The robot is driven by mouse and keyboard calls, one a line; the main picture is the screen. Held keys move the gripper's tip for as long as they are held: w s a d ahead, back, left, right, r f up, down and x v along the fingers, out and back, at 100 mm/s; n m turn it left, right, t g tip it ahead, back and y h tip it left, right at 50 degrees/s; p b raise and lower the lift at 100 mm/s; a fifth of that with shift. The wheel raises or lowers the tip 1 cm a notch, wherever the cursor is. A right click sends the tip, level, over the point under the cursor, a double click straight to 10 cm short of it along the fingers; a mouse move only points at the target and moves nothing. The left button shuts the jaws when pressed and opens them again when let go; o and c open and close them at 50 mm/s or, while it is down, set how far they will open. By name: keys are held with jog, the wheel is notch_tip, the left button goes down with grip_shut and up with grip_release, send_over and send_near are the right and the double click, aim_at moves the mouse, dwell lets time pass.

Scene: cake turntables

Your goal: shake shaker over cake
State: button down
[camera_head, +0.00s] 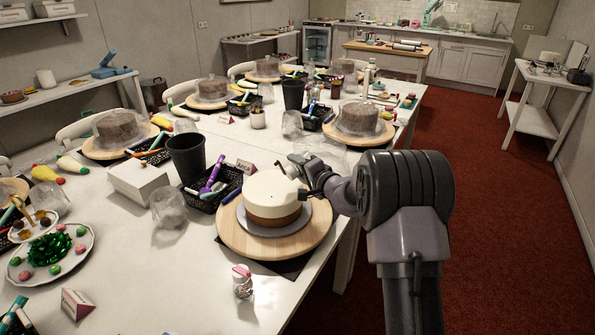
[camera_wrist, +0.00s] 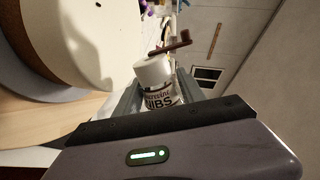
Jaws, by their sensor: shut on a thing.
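The cake (camera_head: 272,197) has a smooth white top and a brown lower side. It sits on a grey board (camera_head: 300,222) on a round wooden turntable (camera_head: 245,241). My gripper (camera_head: 300,180) is at the cake's right rear, at about the height of its top. In the wrist view it is shut on a white shaker (camera_wrist: 154,74) whose label reads "NIBS", partly hidden between the fingers. The shaker looks tilted. A brown piece (camera_wrist: 170,47) shows by its end; I cannot tell what it is. The cake (camera_wrist: 75,35) fills the upper left there, with a small dark speck on top.
Another small shaker (camera_head: 242,283) stands on the table in front of the turntable. A black basket of tools (camera_head: 213,188), a dark cup (camera_head: 187,157) and a white box (camera_head: 139,182) stand to the left. Other covered cakes stand farther back. Red floor lies right.

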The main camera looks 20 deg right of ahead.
jog(key=shift+r, duration=0.1)
dwell(0.3)
jog(key=shift+w+d+r, duration=0.1)
jog(key=shift+d, duration=0.1)
jog(key=shift+a, duration=0.25)
jog(key=shift+a+n, duration=0.1)
jog(key=shift+n, duration=0.4)
